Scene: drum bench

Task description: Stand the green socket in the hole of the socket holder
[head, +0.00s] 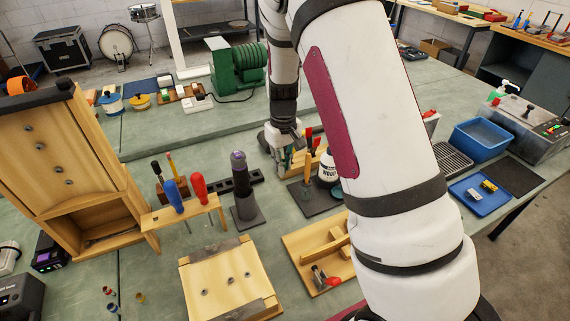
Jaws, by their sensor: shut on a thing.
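My gripper (285,163) is in the middle of the bench, pointing down, small and partly hidden in the head view. It is shut, and a small greenish piece, which looks like the green socket (286,158), shows between its fingers. How the piece sits in the fingers is too small to tell. A dark bar with holes (222,186), which looks like the socket holder, lies left of my gripper, behind the grey post. The gripper is apart from it. Whether any hole is filled is not clear.
A white bottle (327,168) and a wooden block (300,163) are close by my gripper. Small coloured pieces (140,297) lie front left.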

